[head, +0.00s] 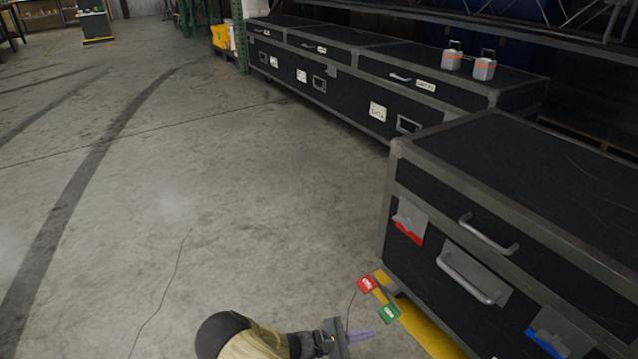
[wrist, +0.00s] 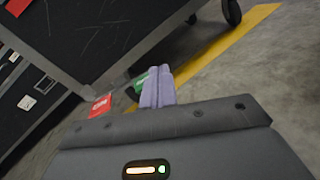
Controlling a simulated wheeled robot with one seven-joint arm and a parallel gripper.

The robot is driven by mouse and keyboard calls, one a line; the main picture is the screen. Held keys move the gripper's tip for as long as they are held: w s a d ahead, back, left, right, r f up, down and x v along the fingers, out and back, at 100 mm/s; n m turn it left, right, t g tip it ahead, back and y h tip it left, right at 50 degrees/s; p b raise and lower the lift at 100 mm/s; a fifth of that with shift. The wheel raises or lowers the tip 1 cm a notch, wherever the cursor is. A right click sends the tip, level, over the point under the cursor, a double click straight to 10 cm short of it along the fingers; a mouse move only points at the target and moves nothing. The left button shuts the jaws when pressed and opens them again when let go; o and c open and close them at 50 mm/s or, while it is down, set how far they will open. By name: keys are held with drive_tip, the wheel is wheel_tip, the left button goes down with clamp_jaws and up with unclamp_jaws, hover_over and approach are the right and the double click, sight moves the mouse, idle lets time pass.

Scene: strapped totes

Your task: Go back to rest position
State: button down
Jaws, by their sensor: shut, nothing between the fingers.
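My gripper (head: 360,336) is at the bottom of the head view, low over the concrete floor and left of the near black case (head: 460,215). In the wrist view the purple fingers of my gripper (wrist: 158,86) are together with nothing between them. The near case has two metal handles, a red latch (head: 408,229) and a blue latch (head: 545,342). A red tag (head: 367,284) and a green tag (head: 389,313) show just beyond my gripper. In the wrist view the green tag is partly hidden behind the fingers.
A row of long black cases (head: 345,85) stands behind, with two grey containers with orange bands (head: 484,66) on top. A yellow floor strip (head: 425,335) runs beside the near case. The concrete floor (head: 200,180) to the left is wide and clear.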

drive_tip(key=s+d+r+m+g+y+p, duration=0.1)
drive_tip(key=s+r+m+y+p, duration=0.45)
drive_tip(key=r, duration=1.15)
drive_tip(key=s+d+r+m+y+p, duration=0.1)
drive_tip(key=s+r+m+y+p, duration=0.35)
drive_tip(key=r+p, duration=0.85)
drive_tip(key=s+d+r+m+g+y+p, duration=0.15)
drive_tip(key=r+m+y+p, duration=0.45)
drive_tip(key=r, duration=1.4)
wheel_tip(320, 180, up, 38)
drive_tip(key=p, duration=3.6)
drive_tip(key=shift+s+f+m+t+y, duration=0.25)
drive_tip(key=shift+s+m+t+y, duration=0.05)
drive_tip(key=shift+t+y, duration=0.15)
